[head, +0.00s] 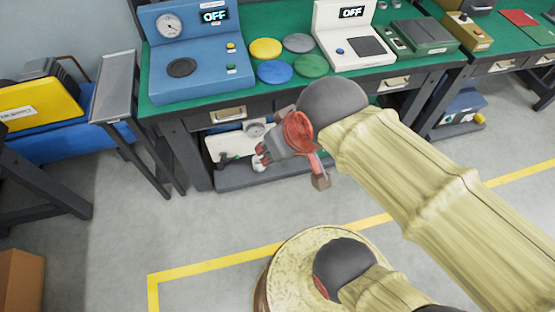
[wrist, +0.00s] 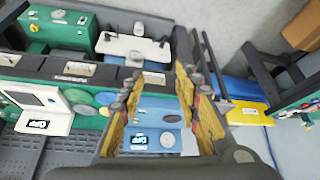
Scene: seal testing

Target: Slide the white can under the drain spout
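My gripper (head: 264,153) hangs in front of the bench's lower shelf in the head view. In the wrist view its two fingers (wrist: 161,78) stand apart with nothing between them. Behind it, a white unit (head: 224,146) with a round gauge (head: 255,128) and a dark fitting stands on the shelf. A small whitish object (head: 259,164), perhaps the white can, shows partly beside the fingers. In the wrist view the white unit (wrist: 122,45) has a small pale cylinder (wrist: 138,28) at it. Which part is the drain spout is too small to tell.
The bench (head: 145,92) carries a blue tester (head: 200,65) and a white tester (head: 350,20), both reading OFF, with coloured discs between. Bench legs and the shelf (head: 232,182) frame the space below. A grey side table (head: 115,85) stands left.

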